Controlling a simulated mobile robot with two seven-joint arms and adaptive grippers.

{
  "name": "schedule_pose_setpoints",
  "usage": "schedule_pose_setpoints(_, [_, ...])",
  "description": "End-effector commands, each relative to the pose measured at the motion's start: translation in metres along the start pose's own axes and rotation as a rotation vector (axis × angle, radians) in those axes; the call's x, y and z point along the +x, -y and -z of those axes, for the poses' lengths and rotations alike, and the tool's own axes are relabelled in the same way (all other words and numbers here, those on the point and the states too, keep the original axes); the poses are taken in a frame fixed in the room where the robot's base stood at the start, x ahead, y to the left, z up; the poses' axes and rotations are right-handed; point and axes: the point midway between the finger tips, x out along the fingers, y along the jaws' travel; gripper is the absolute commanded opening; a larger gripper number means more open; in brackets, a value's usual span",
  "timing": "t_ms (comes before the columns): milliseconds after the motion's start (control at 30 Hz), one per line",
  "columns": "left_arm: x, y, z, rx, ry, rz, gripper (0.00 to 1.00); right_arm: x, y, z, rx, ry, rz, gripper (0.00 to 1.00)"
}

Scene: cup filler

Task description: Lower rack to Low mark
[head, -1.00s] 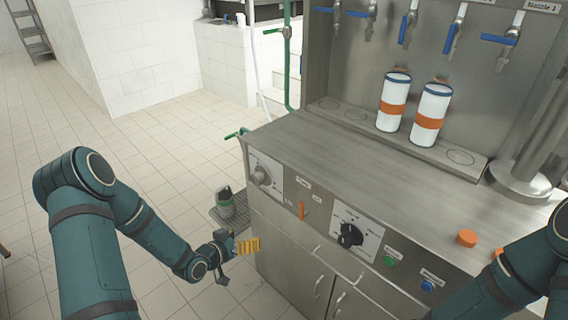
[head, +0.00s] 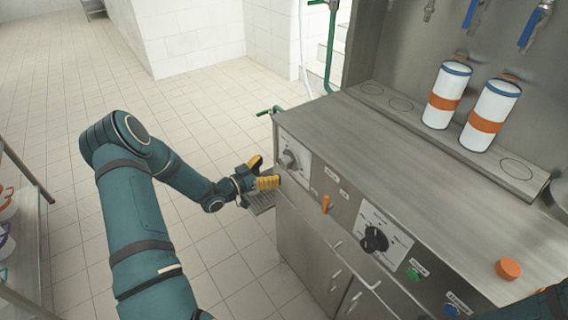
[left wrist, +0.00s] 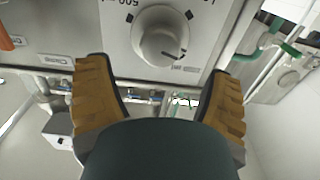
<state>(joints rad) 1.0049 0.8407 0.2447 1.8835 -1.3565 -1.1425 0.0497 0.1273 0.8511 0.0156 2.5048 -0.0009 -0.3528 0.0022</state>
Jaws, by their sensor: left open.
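My left gripper (head: 267,172) is open and empty in the head view, close to the left end of the machine's front panel. In the left wrist view its two yellow-padded fingers (left wrist: 160,80) are spread below a round silver knob (left wrist: 166,36) on a white dial plate, with "500" legible. They do not visibly grip it. The same knob (head: 290,159) is at the panel's left end in the head view. The bottle rack (head: 440,142) is a long metal ledge with round seats at the back of the counter. No Low mark is readable. My right gripper is out of view.
Two white bottles with orange bands (head: 446,95) (head: 490,115) stand on the ledge. An orange lever (head: 326,203), a black knob (head: 374,238), green and blue buttons and an orange button (head: 508,268) are on the machine. The tiled floor left of it is open.

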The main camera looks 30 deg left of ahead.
Motion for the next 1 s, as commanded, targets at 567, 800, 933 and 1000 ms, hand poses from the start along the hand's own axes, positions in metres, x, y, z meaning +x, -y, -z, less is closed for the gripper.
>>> schedule_pose_setpoints(567, [0.059,-0.001,0.000,-0.001,0.000,-0.001,0.81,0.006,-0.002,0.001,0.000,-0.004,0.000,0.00])
schedule_pose_setpoints(800, [0.059,-0.001,0.000,-0.001,0.000,-0.001,0.67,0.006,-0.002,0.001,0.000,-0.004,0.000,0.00])
schedule_pose_setpoints(933, [0.059,-0.001,0.000,-0.001,0.000,0.000,0.22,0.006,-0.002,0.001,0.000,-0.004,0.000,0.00])
schedule_pose_setpoints(1000, [0.059,0.000,0.000,-0.001,0.000,0.000,0.13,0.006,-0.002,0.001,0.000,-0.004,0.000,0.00])
